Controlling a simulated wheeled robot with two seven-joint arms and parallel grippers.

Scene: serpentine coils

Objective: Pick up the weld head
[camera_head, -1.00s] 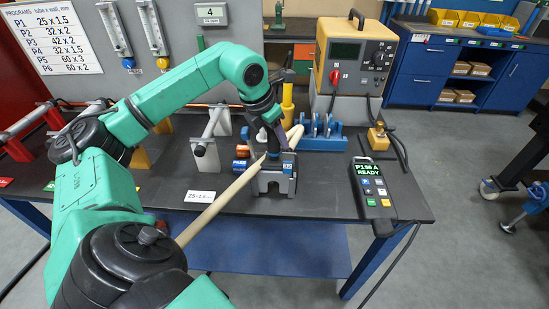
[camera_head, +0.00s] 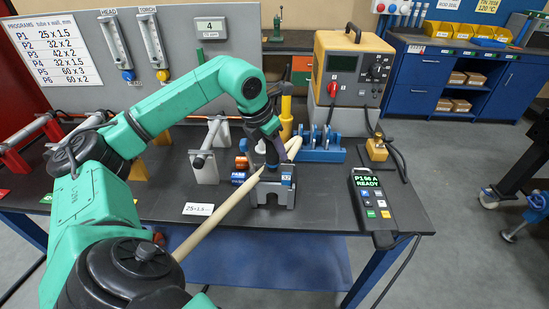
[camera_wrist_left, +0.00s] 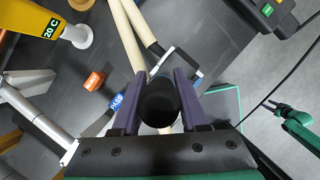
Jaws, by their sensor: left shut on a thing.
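The weld head stands on the dark bench at the middle of the head view. It has a grey, two-legged body (camera_head: 267,194) with a blue label on its right side. My left gripper (camera_head: 272,158) comes down on it from above and is shut on its dark upright handle. In the left wrist view the round black end of the handle (camera_wrist_left: 160,103) sits between the two purple fingers of my left gripper (camera_wrist_left: 160,90). The gripper hides much of the head's top. A beige hose (camera_head: 225,212) runs beside the head.
A yellow power source (camera_head: 352,70) stands behind, with a blue rack (camera_head: 320,146) before it. A pendant (camera_head: 371,205) lies to the right. A grey tube stand (camera_head: 205,162) and small orange and blue pieces are to the left.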

